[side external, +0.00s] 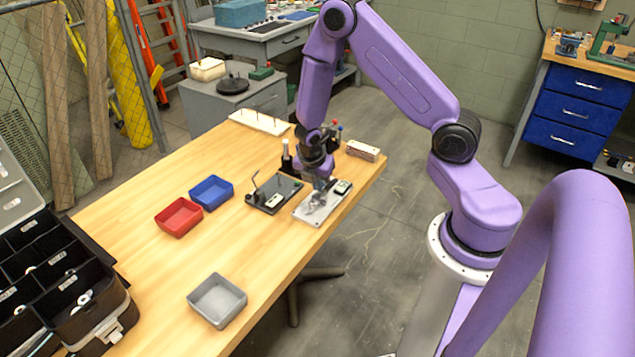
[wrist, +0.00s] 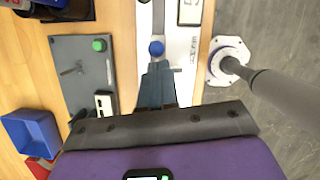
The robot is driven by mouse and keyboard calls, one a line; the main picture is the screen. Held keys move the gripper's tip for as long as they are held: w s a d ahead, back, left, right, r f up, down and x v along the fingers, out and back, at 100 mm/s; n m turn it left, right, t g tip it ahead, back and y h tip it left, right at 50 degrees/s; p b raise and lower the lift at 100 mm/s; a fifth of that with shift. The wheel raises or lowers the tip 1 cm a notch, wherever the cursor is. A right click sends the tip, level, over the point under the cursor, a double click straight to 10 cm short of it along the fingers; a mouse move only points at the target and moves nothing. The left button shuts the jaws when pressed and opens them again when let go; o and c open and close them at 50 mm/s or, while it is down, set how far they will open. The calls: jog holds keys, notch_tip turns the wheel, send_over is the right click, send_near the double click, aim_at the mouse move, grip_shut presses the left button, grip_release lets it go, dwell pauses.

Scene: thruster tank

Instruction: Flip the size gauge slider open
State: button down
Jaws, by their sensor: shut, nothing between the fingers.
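The size gauge appears to be the pale plate (side external: 318,212) near the right edge of the wooden table, with a small display on it. In the wrist view the white plate (wrist: 180,75) carries a grey strip with a round blue knob (wrist: 156,48) on it and a display (wrist: 190,11) at the top. My gripper (wrist: 157,72) is shut and empty, its fingertips over the plate just below the blue knob in the picture. In the side view my gripper (side external: 320,184) is low over the plate. I cannot tell whether it touches the knob.
A dark fixture (wrist: 72,68) with a green button stands left of the gauge; it also shows in the side view (side external: 262,201). A blue bin (side external: 211,192), red bin (side external: 179,217) and grey bin (side external: 217,300) stand on the table. A black organiser (side external: 60,275) is at lower left.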

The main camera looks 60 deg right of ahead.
jog(key=shift+d, duration=1.35)
jog(key=a, duration=0.1)
jog(key=a+r, duration=0.1)
jog(key=a, duration=0.2)
jog(key=shift+s+a+r, duration=0.2)
jog(key=shift+s, duration=0.15)
jog(key=v, duration=0.9)
jog(key=shift+r, duration=0.2)
jog(key=shift+a, duration=0.1)
